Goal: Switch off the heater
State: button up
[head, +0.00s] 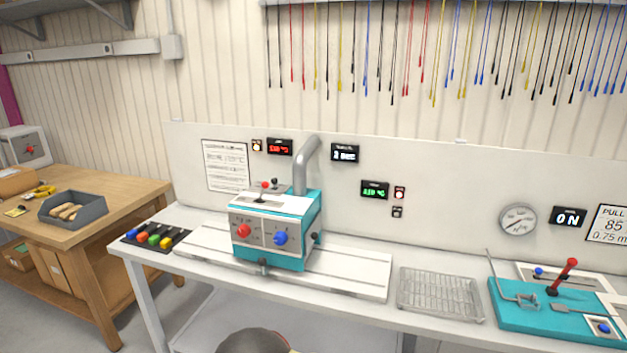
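A teal and white machine box (269,237), which may be the heater, stands on the white bench. Its front carries a red knob (243,231) on the left and a blue knob (281,238) on the right. A small red-tipped lever (264,186) rises from its top, and a grey pipe (305,162) runs up behind it. On the back panel, a red-digit display (280,147) and a green-digit display (374,190) are lit. I cannot read the knob markings. My gripper is not in view.
A row of coloured buttons (155,237) sits left of the machine. A wire rack (440,294) lies to its right, then a teal fixture (550,311) with a red lever (565,276). A display (569,217) reads ON. A wooden table (125,190) stands at left.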

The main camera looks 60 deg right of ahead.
aim_at(265, 184)
jog(key=z, duration=1.35)
